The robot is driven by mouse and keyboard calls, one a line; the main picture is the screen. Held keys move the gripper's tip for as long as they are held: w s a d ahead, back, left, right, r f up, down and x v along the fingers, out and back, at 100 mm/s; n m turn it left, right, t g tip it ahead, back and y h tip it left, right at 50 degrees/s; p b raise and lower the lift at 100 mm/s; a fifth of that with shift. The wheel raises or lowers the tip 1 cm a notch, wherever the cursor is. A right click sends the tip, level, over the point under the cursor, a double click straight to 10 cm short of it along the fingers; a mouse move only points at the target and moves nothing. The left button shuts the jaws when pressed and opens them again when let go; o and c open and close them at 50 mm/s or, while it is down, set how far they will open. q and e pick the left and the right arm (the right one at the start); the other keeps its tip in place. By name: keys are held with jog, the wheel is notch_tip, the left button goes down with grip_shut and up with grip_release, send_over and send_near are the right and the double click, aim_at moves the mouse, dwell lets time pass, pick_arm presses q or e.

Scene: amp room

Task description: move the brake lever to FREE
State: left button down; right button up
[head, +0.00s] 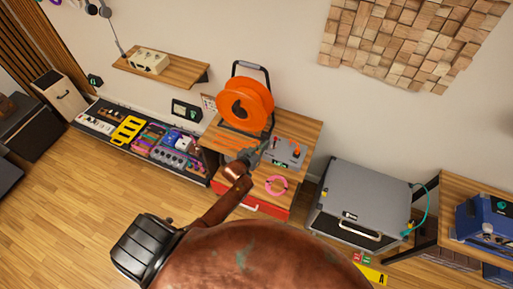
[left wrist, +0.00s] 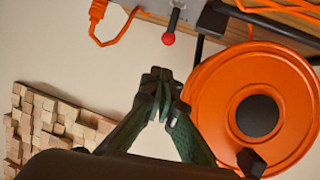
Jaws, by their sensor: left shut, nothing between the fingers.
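A short metal lever with a red ball knob (left wrist: 168,38) sticks out of a grey box at the top of the left wrist view; it looks like the brake lever. In the head view the grey box (head: 288,152) sits on a wooden-topped stand, beside a large orange reel (head: 246,104). The reel also fills the right of the left wrist view (left wrist: 213,108). My left gripper (head: 250,156) is just left of the box. Its fingers (left wrist: 160,78) are shut and empty, short of the knob and apart from it in the picture. No FREE marking is legible. My right gripper is not in view.
An orange cable with a plug (left wrist: 98,12) hangs by the box. A pink ring (head: 276,186) lies at the stand's front. A grey amp case (head: 362,200) stands to the right, and a pedalboard (head: 150,143) lies to the left. The wooden floor (head: 70,215) is open at left.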

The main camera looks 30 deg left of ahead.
pick_arm(q)
jog(key=r+v, duration=0.1)
jog(key=v, duration=0.6)
jog(key=shift+a+b, duration=0.2)
jog(key=shift+b, duration=0.1)
jog(key=shift+w+r, duration=0.1)
jog(key=shift+r, duration=0.05)
jog(key=s+a+f+g+y+b, duration=0.1)
jog(key=s+f+g+b, duration=0.15)
jog(key=s+f, duration=0.7)
jog(key=s+a+f+g+b, duration=0.1)
jog(key=s+f+b, duration=0.15)
jog(key=f, duration=1.35)
jog(key=s+a+f+g+y+b, duration=0.1)
jog(key=s+a+f+g+b, duration=0.3)
jog(key=f, duration=0.9)
jog(key=s+d+f+g+b, duration=0.1)
jog(key=s+f+b, duration=0.1)
jog(key=s+f, duration=0.6)
jog(key=s+d+f+g+b, duration=0.2)
jog(key=s+f, duration=0.7)
jog(key=s, duration=0.8)
jog(key=s+d+f+m+g+b, duration=0.1)
jog(key=s+f+g+b, duration=0.1)
jog(key=s+f, duration=0.7)
jog(key=s+b, duration=0.1)
jog(key=s, duration=0.3)
jog(key=shift+d+f, duration=0.2)
jog(key=shift+d, duration=0.2)
